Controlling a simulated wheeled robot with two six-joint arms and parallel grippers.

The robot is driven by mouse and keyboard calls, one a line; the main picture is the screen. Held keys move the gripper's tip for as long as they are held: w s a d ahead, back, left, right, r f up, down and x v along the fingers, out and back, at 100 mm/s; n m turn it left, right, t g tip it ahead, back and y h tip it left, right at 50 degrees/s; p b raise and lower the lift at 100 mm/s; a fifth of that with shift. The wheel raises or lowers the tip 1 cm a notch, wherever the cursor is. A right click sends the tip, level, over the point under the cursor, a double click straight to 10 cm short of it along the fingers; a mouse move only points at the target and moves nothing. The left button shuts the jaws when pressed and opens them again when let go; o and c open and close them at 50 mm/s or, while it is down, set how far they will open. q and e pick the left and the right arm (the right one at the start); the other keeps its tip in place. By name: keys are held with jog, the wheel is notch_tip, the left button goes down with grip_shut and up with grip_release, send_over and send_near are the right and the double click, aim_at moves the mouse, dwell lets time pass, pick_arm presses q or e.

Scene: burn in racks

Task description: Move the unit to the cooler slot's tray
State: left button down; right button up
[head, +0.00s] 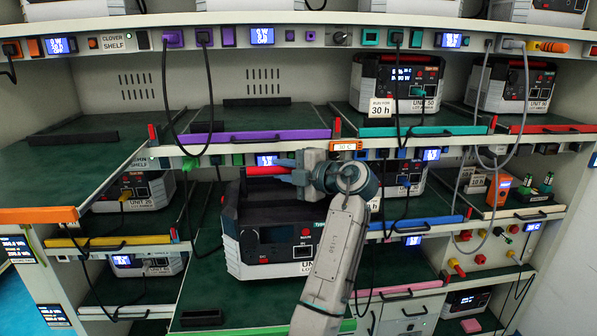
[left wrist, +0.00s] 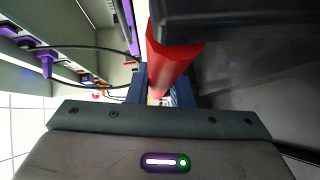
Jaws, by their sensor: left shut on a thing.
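A large dark-topped unit (head: 273,240) with a pale lower front, a red button and a socket is in the middle of the rack in the head view. My left gripper (head: 283,171) is shut on its red handle (head: 264,171); the handle also shows between the fingers in the left wrist view (left wrist: 168,65). The unit looks upright, in front of the middle bays; whether its base touches the tray below is unclear. My arm covers its right side and part of its label. The purple-edged tray (head: 265,136) at upper middle is empty. Which slot is the cooler one is unclear. My right gripper is out of view.
Several units stand in other bays, such as the UNIT 50 one (head: 397,83) on the teal-edged tray (head: 420,131). Black cables (head: 207,90) hang across the purple-edged tray's left half. The upper left tray (head: 75,165) is bare apart from a dark bar.

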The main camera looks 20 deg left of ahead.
pick_arm(q)
jog(key=p, duration=0.3)
send_over(256, 189)
jog(key=shift+w, duration=0.2)
jog(key=shift+a+f, duration=0.15)
jog(key=shift+a, duration=0.15)
jog(key=shift+d+f+p, duration=0.15)
jog(key=shift+f+p, duration=0.75)
jog(key=shift+p, duration=0.2)
jog(key=shift+s+d+f, duration=0.1)
jog(key=shift+s+f, duration=0.05)
jog(key=shift+f, duration=0.2)
jog(key=shift+s+d+f, duration=0.15)
jog(key=shift+s+f, duration=0.1)
jog(key=shift+f, duration=0.2)
jog(key=c, duration=1.4)
grip_release()
jog(key=shift+f, duration=0.4)
jog(key=shift+c, duration=0.2)
jog(key=shift+o, duration=0.7)
jog(key=shift+w, duration=0.25)
